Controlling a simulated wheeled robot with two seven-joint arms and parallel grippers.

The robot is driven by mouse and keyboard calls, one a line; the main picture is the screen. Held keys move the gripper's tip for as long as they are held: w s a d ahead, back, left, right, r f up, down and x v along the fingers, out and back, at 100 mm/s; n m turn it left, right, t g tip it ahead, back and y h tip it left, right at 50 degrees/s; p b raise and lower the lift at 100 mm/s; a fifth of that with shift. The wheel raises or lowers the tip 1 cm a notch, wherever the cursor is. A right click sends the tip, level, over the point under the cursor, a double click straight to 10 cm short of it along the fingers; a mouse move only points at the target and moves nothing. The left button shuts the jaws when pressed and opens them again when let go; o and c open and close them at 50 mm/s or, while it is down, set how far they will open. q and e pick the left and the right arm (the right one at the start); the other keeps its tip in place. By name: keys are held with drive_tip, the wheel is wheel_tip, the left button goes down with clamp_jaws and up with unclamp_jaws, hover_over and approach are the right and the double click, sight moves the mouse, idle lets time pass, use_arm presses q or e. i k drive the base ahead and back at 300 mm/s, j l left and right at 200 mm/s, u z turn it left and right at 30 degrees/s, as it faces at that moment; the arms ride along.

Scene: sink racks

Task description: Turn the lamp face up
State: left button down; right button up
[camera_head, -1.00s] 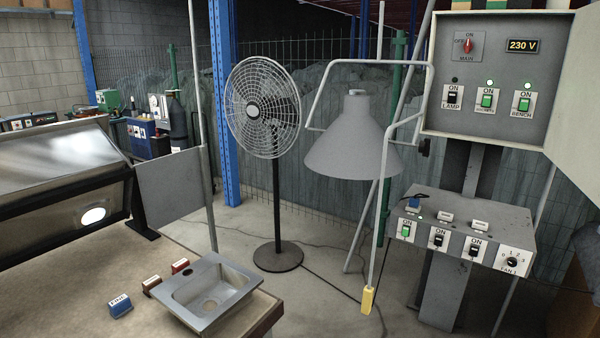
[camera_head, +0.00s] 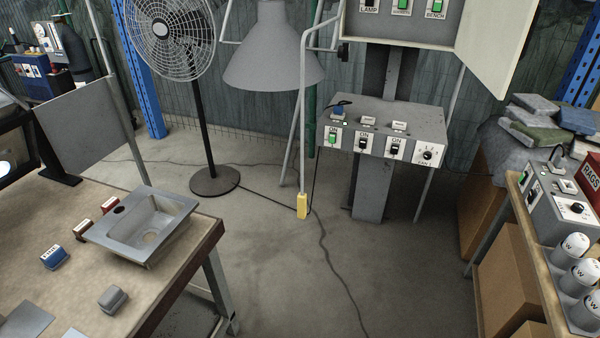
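The lamp has a grey cone-shaped shade (camera_head: 268,55) with its wide opening facing down. It hangs in a pale tubular bracket (camera_head: 304,90) at the upper middle of the head view. The bracket's upright runs down to a yellow handle (camera_head: 303,206) near floor level. The top of the shade is cut off by the frame's upper edge. The switch panel (camera_head: 400,22) behind it is partly cut off, with its LAMP label showing. Neither of my grippers is in view.
A workbench (camera_head: 150,290) with a small sink (camera_head: 145,226) stands at left. A fan (camera_head: 175,38) stands behind it. A switch box (camera_head: 385,125) on a post stands right of the lamp. A second bench with bulbs (camera_head: 575,247) is at right. The middle floor is clear apart from cables.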

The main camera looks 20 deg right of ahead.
sight(268, 59)
drive_tip(key=z, duration=0.6)
drive_tip(key=i+l+z, duration=0.2)
drive_tip(key=z, duration=0.3)
drive_tip(key=i+l+z, duration=0.1)
drive_tip(key=i+z, duration=0.4)
drive_tip(key=k, duration=0.15)
